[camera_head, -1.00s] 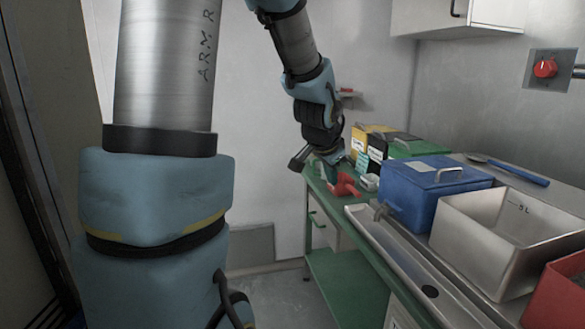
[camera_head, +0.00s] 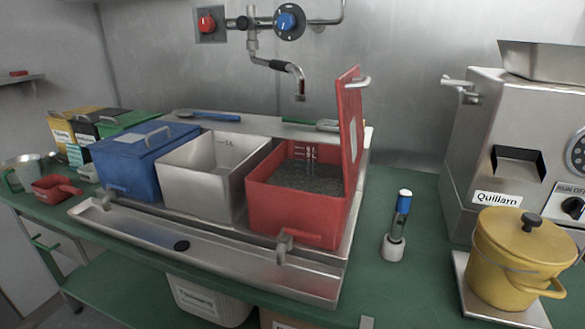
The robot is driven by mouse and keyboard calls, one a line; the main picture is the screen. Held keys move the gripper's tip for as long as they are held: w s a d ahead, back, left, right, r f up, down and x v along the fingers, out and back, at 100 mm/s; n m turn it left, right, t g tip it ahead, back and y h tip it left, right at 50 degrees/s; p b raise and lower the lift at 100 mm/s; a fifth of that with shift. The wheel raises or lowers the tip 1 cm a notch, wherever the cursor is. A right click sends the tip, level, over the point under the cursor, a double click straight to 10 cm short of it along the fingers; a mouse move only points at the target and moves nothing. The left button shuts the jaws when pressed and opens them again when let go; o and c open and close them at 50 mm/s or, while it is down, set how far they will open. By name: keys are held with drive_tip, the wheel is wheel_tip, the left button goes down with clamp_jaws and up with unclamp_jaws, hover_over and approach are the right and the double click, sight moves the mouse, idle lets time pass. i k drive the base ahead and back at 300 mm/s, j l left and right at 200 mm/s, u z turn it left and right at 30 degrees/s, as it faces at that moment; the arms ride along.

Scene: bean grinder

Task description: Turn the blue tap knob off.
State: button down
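The blue tap knob (camera_head: 285,21) is on a round plate on the back wall, at the top middle of the head view. It joins a metal pipe with a curved spout (camera_head: 299,88) that points down above the bins. I cannot tell from this view whether the knob is on or off, and no water stream is visible at the spout. A red knob (camera_head: 206,23) sits on a square plate to its left. My gripper and arm are outside the current view.
Below the tap stand a closed blue bin (camera_head: 142,166), an open steel bin (camera_head: 206,178) and a red bin (camera_head: 294,218) with its lid raised. A yellow pot (camera_head: 515,260) and a steel grinder (camera_head: 515,135) stand at right.

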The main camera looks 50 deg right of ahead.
sight(286, 22)
drive_tip(key=z, duration=1.85)
